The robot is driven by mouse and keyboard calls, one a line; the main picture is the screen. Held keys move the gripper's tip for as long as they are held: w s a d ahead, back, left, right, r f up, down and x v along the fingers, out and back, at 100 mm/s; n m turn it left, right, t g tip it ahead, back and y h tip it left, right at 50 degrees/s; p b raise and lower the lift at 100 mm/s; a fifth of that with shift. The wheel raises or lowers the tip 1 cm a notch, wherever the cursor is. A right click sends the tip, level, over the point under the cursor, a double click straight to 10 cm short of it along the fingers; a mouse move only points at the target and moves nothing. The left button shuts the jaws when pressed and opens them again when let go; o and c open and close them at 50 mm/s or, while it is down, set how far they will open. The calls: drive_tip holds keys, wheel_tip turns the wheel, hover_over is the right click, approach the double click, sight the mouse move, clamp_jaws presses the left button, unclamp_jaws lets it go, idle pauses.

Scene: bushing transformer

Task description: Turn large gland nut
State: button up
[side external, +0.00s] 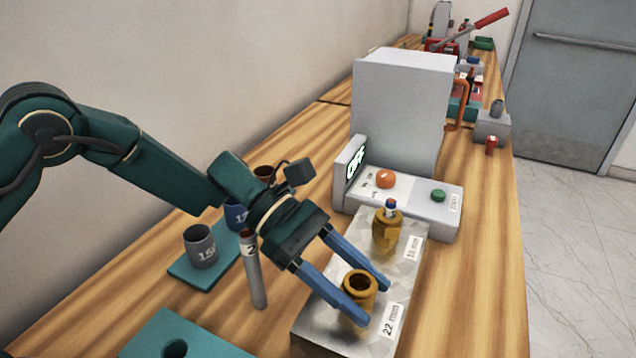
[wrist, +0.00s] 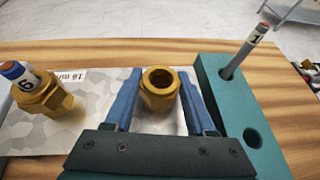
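The large gland nut (side external: 357,292) is a brass ring with an open bore, standing upright on the metal block (side external: 330,335) by the "22 mm" label. My gripper (side external: 377,301) has its two blue fingers apart, one on each side of this nut. In the wrist view the nut (wrist: 160,100) sits between the fingers (wrist: 159,75), with a narrow gap at each side; light contact cannot be ruled out. A smaller brass gland nut (side external: 387,232) stands farther back on the block, with a blue-topped, numbered rod in it.
A grey machine (side external: 400,110) with an orange knob (side external: 386,180) and a green button (side external: 438,196) stands behind the block. A teal holder (side external: 185,338) is at the front left. Cups (side external: 200,247) stand on a teal plate.

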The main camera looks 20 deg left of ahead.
clamp_jaws()
drive_tip(key=shift+m+g, duration=1.1)
drive_tip(key=shift+g, duration=0.1)
drive_tip(key=shift+m+g+y, duration=0.8)
drive_tip(key=shift+m+g, duration=0.3)
drive_tip(key=o, duration=1.6)
unclamp_jaws()
